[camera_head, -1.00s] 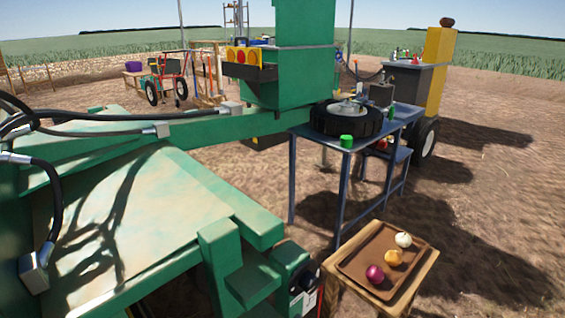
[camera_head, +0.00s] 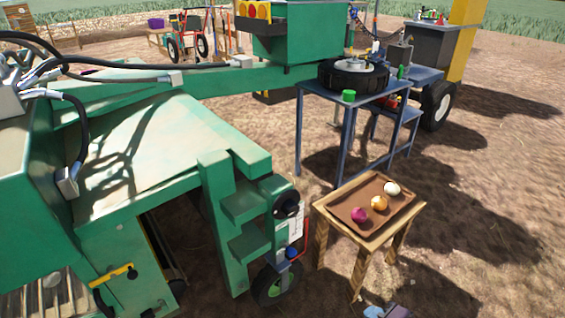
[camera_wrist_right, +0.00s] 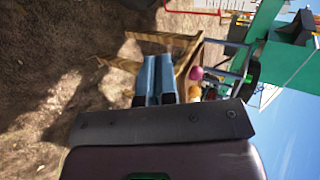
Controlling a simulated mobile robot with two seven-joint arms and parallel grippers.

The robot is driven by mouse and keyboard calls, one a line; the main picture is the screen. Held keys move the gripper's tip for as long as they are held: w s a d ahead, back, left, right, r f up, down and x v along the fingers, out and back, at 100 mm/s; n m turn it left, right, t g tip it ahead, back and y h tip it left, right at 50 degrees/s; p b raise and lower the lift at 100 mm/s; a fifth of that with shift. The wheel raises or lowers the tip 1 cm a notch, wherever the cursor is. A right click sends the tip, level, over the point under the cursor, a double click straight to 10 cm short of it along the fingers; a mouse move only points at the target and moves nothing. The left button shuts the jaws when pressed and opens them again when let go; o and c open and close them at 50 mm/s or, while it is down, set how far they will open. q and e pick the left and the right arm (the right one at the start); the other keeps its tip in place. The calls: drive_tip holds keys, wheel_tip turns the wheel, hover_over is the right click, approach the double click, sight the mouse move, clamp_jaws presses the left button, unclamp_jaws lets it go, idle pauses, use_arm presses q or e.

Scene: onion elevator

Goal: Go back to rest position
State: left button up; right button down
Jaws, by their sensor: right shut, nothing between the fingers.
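My right gripper (camera_head: 374,312) shows only in part at the bottom edge of the head view, in front of the small wooden table. In the right wrist view its two blue-grey fingers (camera_wrist_right: 155,82) lie together, shut and empty. A brown tray (camera_head: 345,205) on the small table holds a purple onion (camera_head: 359,214), an orange-yellow onion (camera_head: 379,203) and a white onion (camera_head: 391,188). The gripper is apart from them. The purple onion also shows in the wrist view (camera_wrist_right: 196,73). My left gripper is in neither view.
The small wooden table (camera_head: 322,212) stands right of a large green machine (camera_head: 150,150) with steps and a small wheel (camera_head: 279,284). Behind is a blue metal table (camera_head: 325,92) with a tyre (camera_head: 353,77). Bare soil (camera_head: 500,180) lies open at right.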

drive_tip(key=w+d+r+n+h, duration=0.2)
drive_tip(key=d, duration=0.7)
drive_tip(key=s+r+n+h, duration=0.3)
drive_tip(key=s+n, duration=1)
drive_tip(key=s, duration=1.5)
drive_tip(key=shift+s+a+r+m+h, duration=0.5)
drive_tip(key=shift+s+a+r+h, duration=0.3)
drive_tip(key=shift+s+a+r, duration=2.1)
use_arm(q)
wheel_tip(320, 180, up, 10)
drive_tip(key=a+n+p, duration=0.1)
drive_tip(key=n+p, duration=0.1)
drive_tip(key=p, duration=1.4)
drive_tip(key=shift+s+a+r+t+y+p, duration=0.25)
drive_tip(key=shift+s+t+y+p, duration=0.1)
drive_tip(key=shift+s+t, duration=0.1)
use_arm(e)
wheel_tip(320, 180, up, 11)
drive_tip(key=d+m+t, duration=0.1)
drive_tip(key=m, duration=0.1)
drive_tip(key=shift+s+d+t+h, duration=0.15)
drive_tip(key=shift+d+t+h, duration=0.15)
drive_tip(key=shift+h, duration=0.1)
